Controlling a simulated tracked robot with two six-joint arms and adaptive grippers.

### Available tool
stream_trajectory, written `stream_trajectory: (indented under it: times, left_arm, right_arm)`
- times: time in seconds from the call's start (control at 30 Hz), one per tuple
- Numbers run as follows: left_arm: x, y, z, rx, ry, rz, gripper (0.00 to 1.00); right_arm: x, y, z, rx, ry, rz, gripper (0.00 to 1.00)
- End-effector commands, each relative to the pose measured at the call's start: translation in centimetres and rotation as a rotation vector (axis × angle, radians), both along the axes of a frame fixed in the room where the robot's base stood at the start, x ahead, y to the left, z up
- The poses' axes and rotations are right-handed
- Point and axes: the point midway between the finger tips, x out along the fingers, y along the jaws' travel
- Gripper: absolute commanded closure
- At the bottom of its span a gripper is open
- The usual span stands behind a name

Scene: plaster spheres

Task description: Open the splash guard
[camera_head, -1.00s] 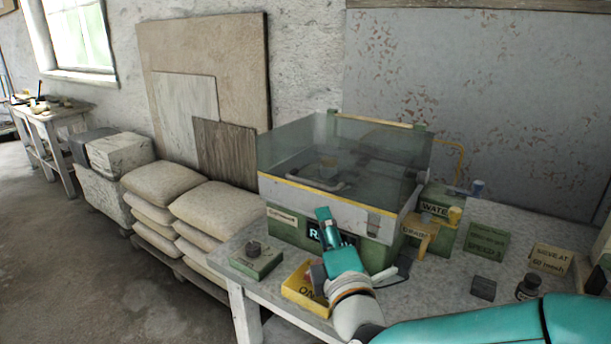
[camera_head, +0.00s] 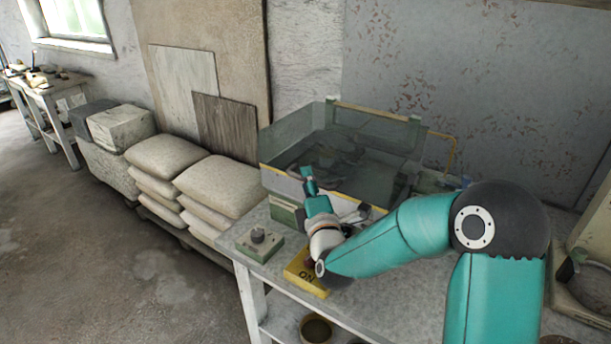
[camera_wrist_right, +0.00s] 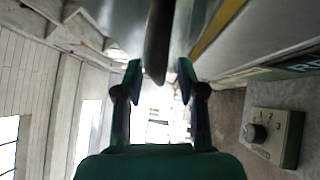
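The splash guard (camera_head: 285,138) is a clear box-like cover on the machine at the back of the bench, with a yellow strip along its lower front edge. Its walls stand upright around the basin. My right gripper (camera_head: 307,174) is at the front left of the guard, pointing up and towards it. In the right wrist view my right gripper (camera_wrist_right: 158,75) has its fingers apart. A dark bar (camera_wrist_right: 158,45) lies between and beyond them, with clear gaps on both sides; I cannot tell whether it is the guard's handle. My left gripper is not in view.
A green box with a dial (camera_head: 259,242) and a yellow ON switch box (camera_head: 304,279) sit near the bench's front edge. Stacked sacks (camera_head: 218,186) stand left of the bench.

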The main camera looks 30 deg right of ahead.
Motion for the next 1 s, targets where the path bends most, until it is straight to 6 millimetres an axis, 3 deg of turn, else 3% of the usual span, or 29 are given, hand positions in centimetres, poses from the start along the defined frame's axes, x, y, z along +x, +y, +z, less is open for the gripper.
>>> stream_trajectory:
  times: [0.4,0.67,0.93,0.97,1.0]
  left_arm:
    - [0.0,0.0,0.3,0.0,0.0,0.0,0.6]
    - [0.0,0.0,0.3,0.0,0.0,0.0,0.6]
    - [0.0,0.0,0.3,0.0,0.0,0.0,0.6]
    - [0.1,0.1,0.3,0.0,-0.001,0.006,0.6]
    - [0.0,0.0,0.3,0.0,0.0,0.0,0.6]
  right_arm:
    - [0.9,-0.3,0.1,0.0,0.0,0.001,0.61]
    - [0.9,-0.3,0.1,0.0,0.001,0.001,1.0]
    - [0.9,-0.3,0.0,0.001,0.003,0.001,1.0]
    - [0.9,0.9,0.0,0.002,0.004,0.007,1.0]
    - [0.8,0.3,0.0,0.001,0.003,0.003,1.0]
